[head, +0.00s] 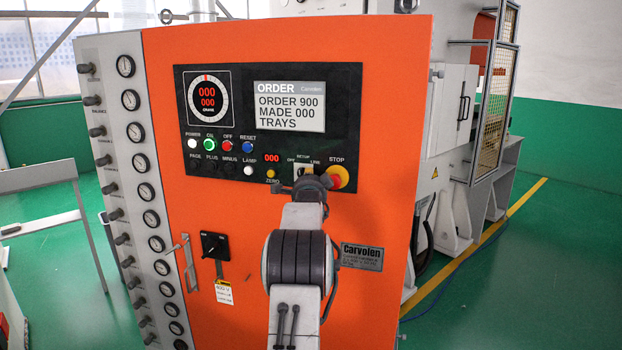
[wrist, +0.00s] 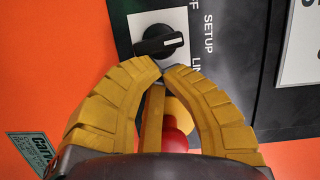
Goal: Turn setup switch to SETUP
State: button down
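The setup switch is a black knob (wrist: 158,42) with a white mark, on a white plate labelled OFF, SETUP and LINE. In the wrist view the mark points right, toward the word SETUP. In the head view the switch plate (head: 298,169) is partly hidden by my gripper (head: 305,181).
The red STOP button (head: 337,177) on its yellow base is close right of the switch; it shows behind my fingers in the wrist view (wrist: 175,140). The order display (head: 289,107) and several buttons share the panel. A black rotary handle (head: 213,245) is lower left.

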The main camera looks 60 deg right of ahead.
jog(key=m+b, duration=0.1)
jog(key=b, duration=0.4)
jog(key=shift+w+f, duration=0.25)
jog(key=shift+f, duration=0.15)
jog(key=shift+b, duration=0.45)
jog(key=shift+w+r, duration=0.15)
jog(key=shift+r, duration=0.15)
jog(key=shift+a+f+b, duration=0.15)
jog(key=shift+b, duration=0.2)
